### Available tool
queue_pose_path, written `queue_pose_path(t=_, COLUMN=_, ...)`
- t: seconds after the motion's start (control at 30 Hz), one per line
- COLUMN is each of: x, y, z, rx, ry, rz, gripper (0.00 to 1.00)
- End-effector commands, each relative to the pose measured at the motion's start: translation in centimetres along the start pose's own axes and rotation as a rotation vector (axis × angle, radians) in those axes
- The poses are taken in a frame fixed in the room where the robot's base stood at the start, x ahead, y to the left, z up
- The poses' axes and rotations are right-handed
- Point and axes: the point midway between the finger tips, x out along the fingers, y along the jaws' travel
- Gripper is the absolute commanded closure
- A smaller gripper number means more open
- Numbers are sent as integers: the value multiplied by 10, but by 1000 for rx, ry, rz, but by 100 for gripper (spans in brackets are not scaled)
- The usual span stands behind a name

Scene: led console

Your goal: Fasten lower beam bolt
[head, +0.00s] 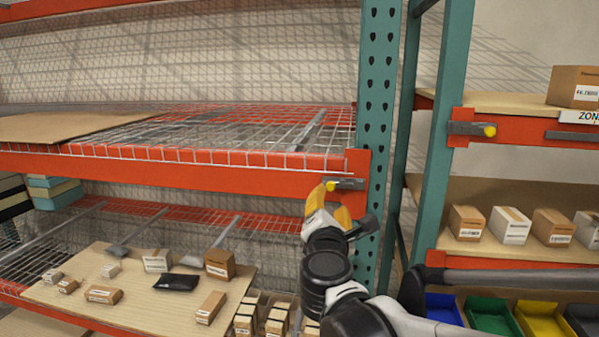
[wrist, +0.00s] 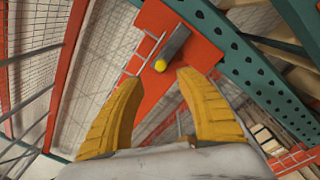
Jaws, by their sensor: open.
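A yellow bolt head (head: 331,186) sits on a grey metal plate (head: 350,184) at the right end of an orange beam (head: 230,180), by the teal upright. The bolt also shows in the wrist view (wrist: 160,65), just beyond and between my fingertips. My gripper (head: 329,205), with yellow fingers, is open and empty right below the bolt in the head view. The fingers appear apart from the bolt in the wrist view (wrist: 158,82). A second yellow bolt (head: 489,131) is on the right rack's beam. I cannot tell how deep either bolt sits.
A teal perforated upright (head: 380,90) stands right beside the bolt. A wire-mesh shelf (head: 250,130) lies behind the beam. Small boxes stand on the board (head: 60,290) below left and on the right shelf (head: 480,250). Coloured bins (head: 490,315) are at the lower right.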

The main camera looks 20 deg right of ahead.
Motion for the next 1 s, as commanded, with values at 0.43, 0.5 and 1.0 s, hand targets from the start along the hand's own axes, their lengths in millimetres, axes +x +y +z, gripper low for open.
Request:
queue_pose_path(t=0.43, x=81, y=-2, z=0, rx=4, ry=0, rz=-3, gripper=57)
queue_pose_path(t=0.5, x=90, y=-2, z=0, rx=4, ry=0, rz=-3, gripper=57)
queue_pose_path(t=1.0, x=102, y=-2, z=-1, rx=5, ry=1, rz=-2, gripper=77)
